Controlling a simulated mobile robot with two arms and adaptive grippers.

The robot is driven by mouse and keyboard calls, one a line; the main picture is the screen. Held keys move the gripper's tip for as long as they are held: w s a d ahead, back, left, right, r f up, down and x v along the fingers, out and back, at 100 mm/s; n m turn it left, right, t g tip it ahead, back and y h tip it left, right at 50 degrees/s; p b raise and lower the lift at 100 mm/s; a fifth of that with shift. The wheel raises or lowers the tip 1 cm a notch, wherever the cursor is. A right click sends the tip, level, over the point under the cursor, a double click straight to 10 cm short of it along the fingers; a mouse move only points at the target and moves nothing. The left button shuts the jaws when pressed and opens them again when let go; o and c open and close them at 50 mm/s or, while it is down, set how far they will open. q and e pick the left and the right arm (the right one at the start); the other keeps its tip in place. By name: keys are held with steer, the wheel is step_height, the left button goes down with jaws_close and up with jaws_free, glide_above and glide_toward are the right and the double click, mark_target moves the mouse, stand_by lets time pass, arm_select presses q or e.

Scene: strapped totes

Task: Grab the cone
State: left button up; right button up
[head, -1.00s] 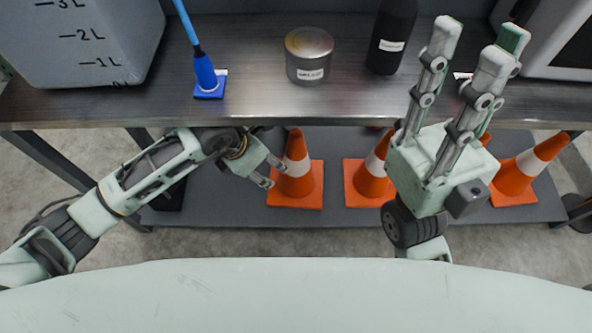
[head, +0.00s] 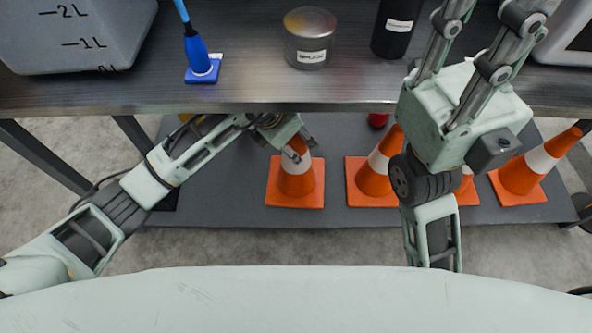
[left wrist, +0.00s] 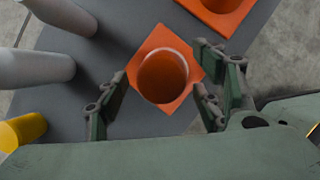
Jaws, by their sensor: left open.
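Several orange cones with white bands stand on the grey lower shelf. The leftmost cone (head: 297,182) is upright on its square base. My left gripper (head: 301,148) is open at the upper part of this cone and covers some of it. In the left wrist view the cone (left wrist: 162,78) shows from above, between and just beyond the open fingers of my left gripper (left wrist: 155,108); I cannot tell if they touch it. My right gripper (head: 478,40) is raised over the bench edge, fingers apart and empty, tips cut off by the frame.
Another cone (head: 374,176) stands to the right, and one (head: 528,168) at the far right. The bench top (head: 250,92) overhangs the lower shelf (head: 230,195). A blue brush (head: 200,62), metal can (head: 310,38) and black bottle (head: 394,30) stand on it.

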arm_select(q)
jaws_close()
stand_by(0.5)
steer(key=shift+r, duration=0.1)
